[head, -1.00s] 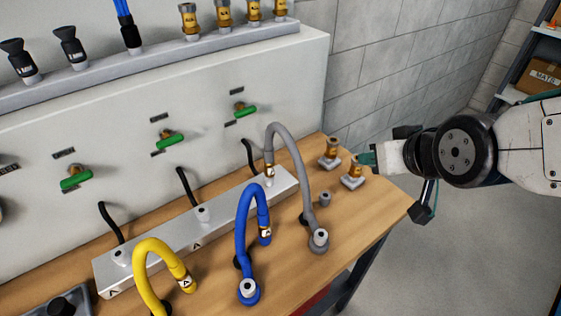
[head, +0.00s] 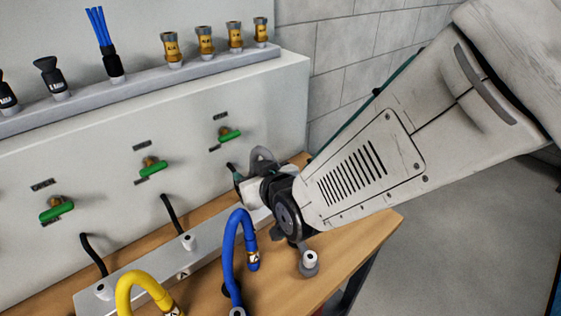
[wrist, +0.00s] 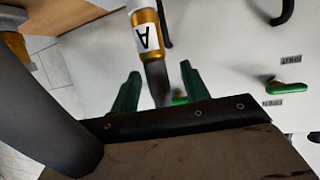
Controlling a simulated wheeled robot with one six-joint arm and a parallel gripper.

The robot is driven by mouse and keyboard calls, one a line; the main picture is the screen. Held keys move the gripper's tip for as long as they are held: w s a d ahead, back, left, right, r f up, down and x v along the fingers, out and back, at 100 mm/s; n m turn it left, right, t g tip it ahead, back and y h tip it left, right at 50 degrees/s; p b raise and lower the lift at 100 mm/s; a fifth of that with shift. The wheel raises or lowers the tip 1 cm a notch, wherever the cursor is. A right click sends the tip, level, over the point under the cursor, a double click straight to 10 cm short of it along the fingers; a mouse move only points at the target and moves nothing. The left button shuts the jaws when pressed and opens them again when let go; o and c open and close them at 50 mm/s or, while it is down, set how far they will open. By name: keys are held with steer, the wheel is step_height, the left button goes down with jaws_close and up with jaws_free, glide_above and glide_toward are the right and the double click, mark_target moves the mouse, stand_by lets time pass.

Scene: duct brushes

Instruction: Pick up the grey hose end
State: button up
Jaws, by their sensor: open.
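My gripper (wrist: 160,74) is open, with one green finger on each side of the hose just below the collar. I cannot tell whether either finger touches it. In the head view my gripper (head: 240,180) is at the grey hose. There only the top of the grey hose's bend (head: 262,154) and its base fitting (head: 310,259) show; my wrist and arm hide the rest.
The blue hose (head: 230,245) stands close to the left of my wrist, and the yellow hose (head: 140,283) is farther left. The white panel with green-handled valves (head: 230,133) rises behind. The wooden bench (head: 350,240) is clear at its right front.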

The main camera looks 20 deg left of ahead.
steer(key=shift+w+a+f, duration=0.25)
steer(key=shift+w+a, duration=0.1)
steer(key=shift+a, duration=0.15)
jaws_close()
step_height(320, 180, up, 10)
stand_by(0.3)
